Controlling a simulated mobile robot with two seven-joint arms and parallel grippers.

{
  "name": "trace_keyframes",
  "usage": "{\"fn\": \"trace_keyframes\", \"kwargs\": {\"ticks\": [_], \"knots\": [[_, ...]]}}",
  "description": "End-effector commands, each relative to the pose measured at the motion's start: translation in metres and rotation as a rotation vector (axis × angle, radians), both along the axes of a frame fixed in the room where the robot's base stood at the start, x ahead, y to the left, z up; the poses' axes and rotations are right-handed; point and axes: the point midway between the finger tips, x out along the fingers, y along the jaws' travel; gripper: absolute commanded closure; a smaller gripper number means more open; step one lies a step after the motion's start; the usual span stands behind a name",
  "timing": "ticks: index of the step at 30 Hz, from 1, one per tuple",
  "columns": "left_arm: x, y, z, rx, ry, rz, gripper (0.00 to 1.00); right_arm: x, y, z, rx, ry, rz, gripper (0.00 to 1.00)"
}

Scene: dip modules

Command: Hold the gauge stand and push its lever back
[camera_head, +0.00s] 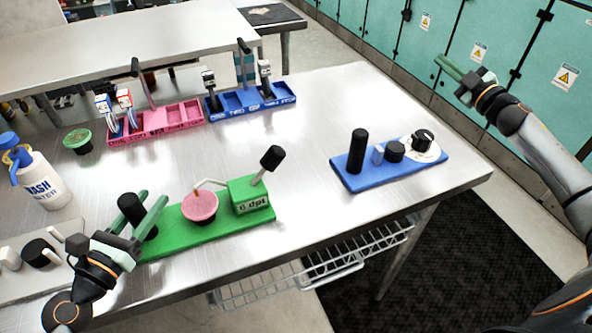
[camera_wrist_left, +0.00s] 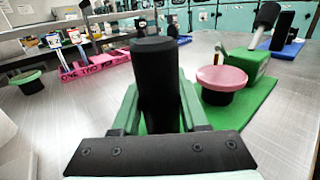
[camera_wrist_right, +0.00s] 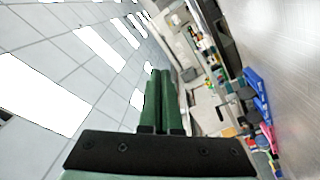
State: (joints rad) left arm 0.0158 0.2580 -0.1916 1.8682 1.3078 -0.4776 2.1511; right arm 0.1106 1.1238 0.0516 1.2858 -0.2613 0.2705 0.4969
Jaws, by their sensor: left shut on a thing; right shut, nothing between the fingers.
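The gauge stand has a green base (camera_head: 170,240) with a black post (camera_head: 130,207), a pink-topped round part (camera_head: 200,206) and a green block marked "c.dpi" (camera_head: 249,195). Its lever (camera_head: 270,163), a light rod with a black knob, leans up to the right from the block. My left gripper (camera_head: 150,213) is shut on the black post, which stands between its green fingers in the left wrist view (camera_wrist_left: 157,90). My right gripper (camera_head: 452,70) is shut and empty, raised beyond the table's right side. Its fingers touch in the right wrist view (camera_wrist_right: 162,100).
A blue stand (camera_head: 350,178) with a black post and knobs sits right of the gauge stand. Pink (camera_head: 165,120) and blue (camera_head: 250,100) trays stand at the back. A wash bottle (camera_head: 42,180) and green-topped jar (camera_head: 78,141) are left. The middle table is clear.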

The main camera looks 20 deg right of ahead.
Motion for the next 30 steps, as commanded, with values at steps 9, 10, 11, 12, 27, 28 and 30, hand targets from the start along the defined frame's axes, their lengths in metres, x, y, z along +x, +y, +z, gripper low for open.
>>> {"fn": "trace_keyframes", "kwargs": {"ticks": [9,10,11,12,27,28,30], "knots": [[0.000,0.000,-0.001,0.000,0.001,0.001,1.00,-0.027,0.216,-0.014,0.636,-0.025,0.482,1.00],[0.000,0.000,-0.001,0.000,0.001,0.001,1.00,-0.034,0.233,-0.012,0.701,-0.023,0.523,1.00],[0.000,0.000,-0.001,0.000,0.001,0.001,1.00,-0.041,0.250,-0.010,0.768,-0.019,0.565,1.00],[0.000,0.000,-0.001,0.000,0.001,0.001,1.00,-0.053,0.271,-0.006,0.861,-0.011,0.622,1.00],[0.000,0.000,-0.001,0.000,0.001,0.001,1.00,-0.163,0.379,-0.080,2.479,0.477,0.812,1.00],[0.000,0.000,-0.001,0.000,0.001,0.001,1.00,-0.167,0.380,-0.087,2.558,0.501,0.795,1.00],[0.000,0.000,0.000,0.000,0.001,0.001,1.00,-0.174,0.382,-0.102,2.722,0.543,0.752,1.00]]}}
